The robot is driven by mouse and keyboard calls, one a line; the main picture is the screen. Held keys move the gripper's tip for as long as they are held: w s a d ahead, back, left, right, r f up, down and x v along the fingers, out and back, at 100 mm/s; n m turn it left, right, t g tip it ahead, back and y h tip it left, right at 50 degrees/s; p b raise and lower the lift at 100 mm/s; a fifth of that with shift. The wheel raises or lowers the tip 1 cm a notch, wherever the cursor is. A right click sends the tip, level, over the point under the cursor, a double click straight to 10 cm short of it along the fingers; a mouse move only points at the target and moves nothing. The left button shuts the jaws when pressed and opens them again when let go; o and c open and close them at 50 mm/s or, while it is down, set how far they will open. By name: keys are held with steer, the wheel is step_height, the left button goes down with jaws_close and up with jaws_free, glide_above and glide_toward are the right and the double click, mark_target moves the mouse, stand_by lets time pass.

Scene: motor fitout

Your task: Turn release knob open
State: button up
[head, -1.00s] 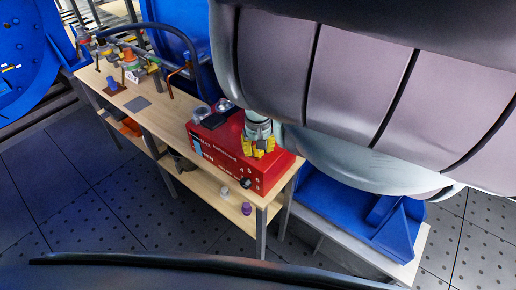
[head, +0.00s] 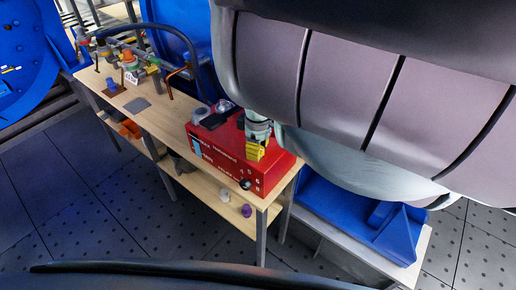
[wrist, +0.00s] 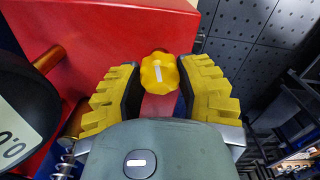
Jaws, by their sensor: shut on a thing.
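The release knob (wrist: 159,73) is yellow and lobed, with a white line on its face, in the middle of the wrist view. The line runs nearly up and down the picture, tilted slightly. My gripper (wrist: 163,84) is shut on the knob, with one yellow ridged finger on each side. In the head view my gripper (head: 256,150) is at the right part of the red box (head: 225,160) on the bench, and the knob is hidden there.
A black knob (head: 245,184) is on the box's front face. A dark round part with a white label (wrist: 14,132) and a copper-coloured pipe (wrist: 49,60) lie close left of my gripper. The bench (head: 150,116) holds pipework and valves farther left.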

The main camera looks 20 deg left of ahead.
steer(key=shift+n, duration=1.2)
steer(key=o, duration=1.2)
step_height(320, 180, up, 5)
steer(key=shift+w+d, duration=0.1)
steer(key=shift+w, duration=0.05)
steer(key=shift+s+r, duration=0.2)
steer(key=shift+r, duration=1.05)
